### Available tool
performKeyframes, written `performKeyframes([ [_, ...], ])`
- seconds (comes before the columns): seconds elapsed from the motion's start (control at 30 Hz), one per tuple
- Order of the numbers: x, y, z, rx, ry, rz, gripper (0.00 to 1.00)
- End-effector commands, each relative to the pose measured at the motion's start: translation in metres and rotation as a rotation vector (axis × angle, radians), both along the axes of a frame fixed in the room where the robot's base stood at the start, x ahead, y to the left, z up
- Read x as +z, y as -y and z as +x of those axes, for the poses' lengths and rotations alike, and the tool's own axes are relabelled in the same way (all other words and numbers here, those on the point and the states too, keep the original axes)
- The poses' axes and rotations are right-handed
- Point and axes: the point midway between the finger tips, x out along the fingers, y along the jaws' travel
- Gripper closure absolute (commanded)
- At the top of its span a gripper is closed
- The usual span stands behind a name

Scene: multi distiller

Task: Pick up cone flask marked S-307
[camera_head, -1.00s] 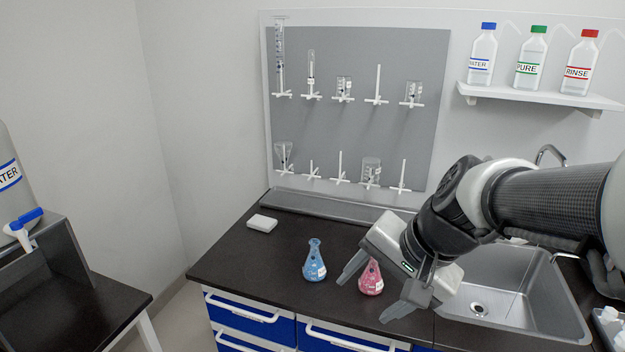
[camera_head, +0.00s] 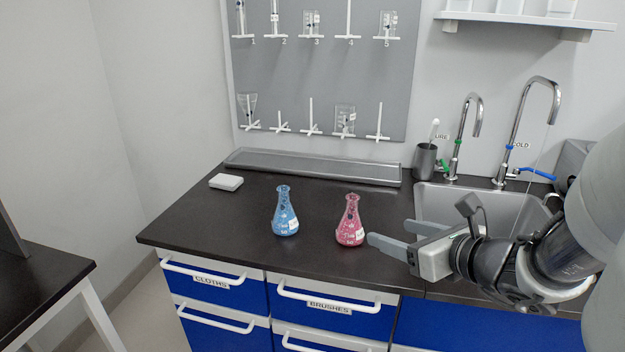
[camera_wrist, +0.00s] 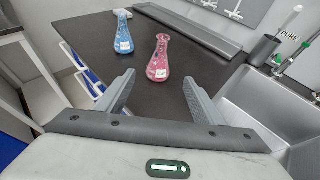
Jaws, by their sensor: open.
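Two cone flasks stand upright on the dark counter (camera_head: 215,215). The blue flask (camera_head: 285,213) is on the left; it also shows in the wrist view (camera_wrist: 123,36). The pink flask (camera_head: 350,222) is to its right and shows closer in the wrist view (camera_wrist: 159,60). Both bear white labels too small to read, so I cannot tell which is S-307. My gripper (camera_head: 388,236) is open and empty, just right of the pink flask, fingers pointing left towards it. In the wrist view the pink flask stands beyond and between the fingertips (camera_wrist: 158,84), apart from them.
A sink (camera_head: 470,205) with taps (camera_head: 460,135) lies at the right. A grey tray (camera_head: 310,168) runs along the wall under a pegboard (camera_head: 320,70). A white block (camera_head: 226,182) lies at the left.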

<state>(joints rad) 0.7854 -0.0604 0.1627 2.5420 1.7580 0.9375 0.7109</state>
Motion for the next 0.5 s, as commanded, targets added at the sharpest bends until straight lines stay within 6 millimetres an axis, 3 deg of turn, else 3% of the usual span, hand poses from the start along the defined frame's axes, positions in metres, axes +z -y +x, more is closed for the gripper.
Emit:
performKeyframes([
  [0.17,0.007,-0.004,0.01,-0.001,-0.001,0.016,0.38],
  [0.33,0.0,-0.01,0.02,-0.002,-0.007,0.011,0.38],
  [0.5,-0.027,-0.023,0.053,0.001,0.0,0.005,0.38],
])
